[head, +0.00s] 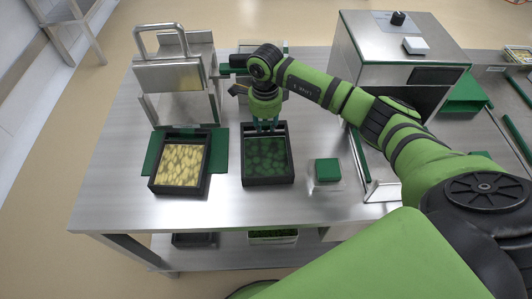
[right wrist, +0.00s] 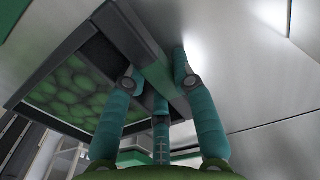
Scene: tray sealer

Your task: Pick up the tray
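A black tray (head: 268,182) holding green pieces under a clear-looking top sits on the steel table, in the middle of the head view. My right gripper (head: 267,126) is at its far edge, pointing down. In the right wrist view its teal fingers (right wrist: 158,82) are on both sides of the tray's dark wall (right wrist: 136,42) and look closed against it. A second black tray (head: 178,189) with yellow pieces lies to the left, partly on a green mat. Whether the green-filled tray is clear of the table is hard to tell. My left gripper is not in view.
A steel press-like device with a handle (head: 160,40) stands behind the yellow-filled tray. A small green block (head: 327,170) on a clear plate lies to the right. A large steel machine (head: 400,48) stands at the back right. The table's front strip is clear.

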